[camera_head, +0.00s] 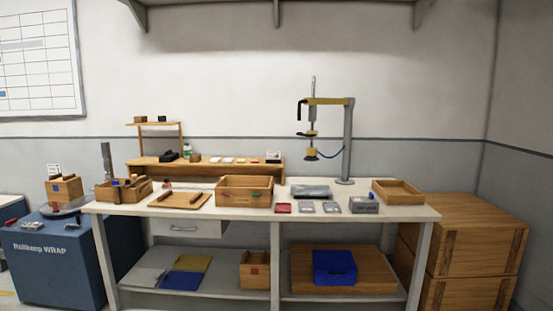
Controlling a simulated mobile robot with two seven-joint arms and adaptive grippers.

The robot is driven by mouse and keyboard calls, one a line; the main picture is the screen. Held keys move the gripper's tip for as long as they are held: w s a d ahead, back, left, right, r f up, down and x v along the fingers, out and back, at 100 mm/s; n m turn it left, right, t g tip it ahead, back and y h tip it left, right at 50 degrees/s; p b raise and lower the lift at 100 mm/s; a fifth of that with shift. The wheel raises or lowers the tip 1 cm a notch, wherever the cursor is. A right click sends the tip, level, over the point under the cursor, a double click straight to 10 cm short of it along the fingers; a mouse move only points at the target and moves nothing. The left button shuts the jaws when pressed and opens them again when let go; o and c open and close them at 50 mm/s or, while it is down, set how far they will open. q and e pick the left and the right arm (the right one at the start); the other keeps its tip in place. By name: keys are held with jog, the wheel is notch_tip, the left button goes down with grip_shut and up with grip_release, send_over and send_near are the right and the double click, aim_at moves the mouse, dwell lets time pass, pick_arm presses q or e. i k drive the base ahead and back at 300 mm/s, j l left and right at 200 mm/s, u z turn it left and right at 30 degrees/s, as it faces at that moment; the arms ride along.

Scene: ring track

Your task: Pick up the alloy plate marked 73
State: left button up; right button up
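Several small flat plates lie in a row near the front edge of the workbench (235,213), right of its middle. One is a red plate (284,208); beside it lie a grey plate (306,207) and another grey plate (332,208). Any markings on them are too small to read, so I cannot tell which is marked 73. Neither of my grippers is in view.
A wooden box (245,197) stands left of the plates and a grey block (364,205) right of them. A drill-press-like stand (347,140) rises behind. A wooden tray (398,191) sits far right, wooden crates (465,235) beyond, and a blue cabinet (55,265) left.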

aim_at(304, 206)
jog(key=i+l, duration=0.2)
jog(key=i, duration=0.2)
jog(key=i+l, duration=0.25)
jog(key=i, duration=0.2)
jog(key=i+l, duration=0.2)
jog(key=i, duration=0.2)
jog(key=i+l, duration=0.2)
jog(key=i, duration=0.25)
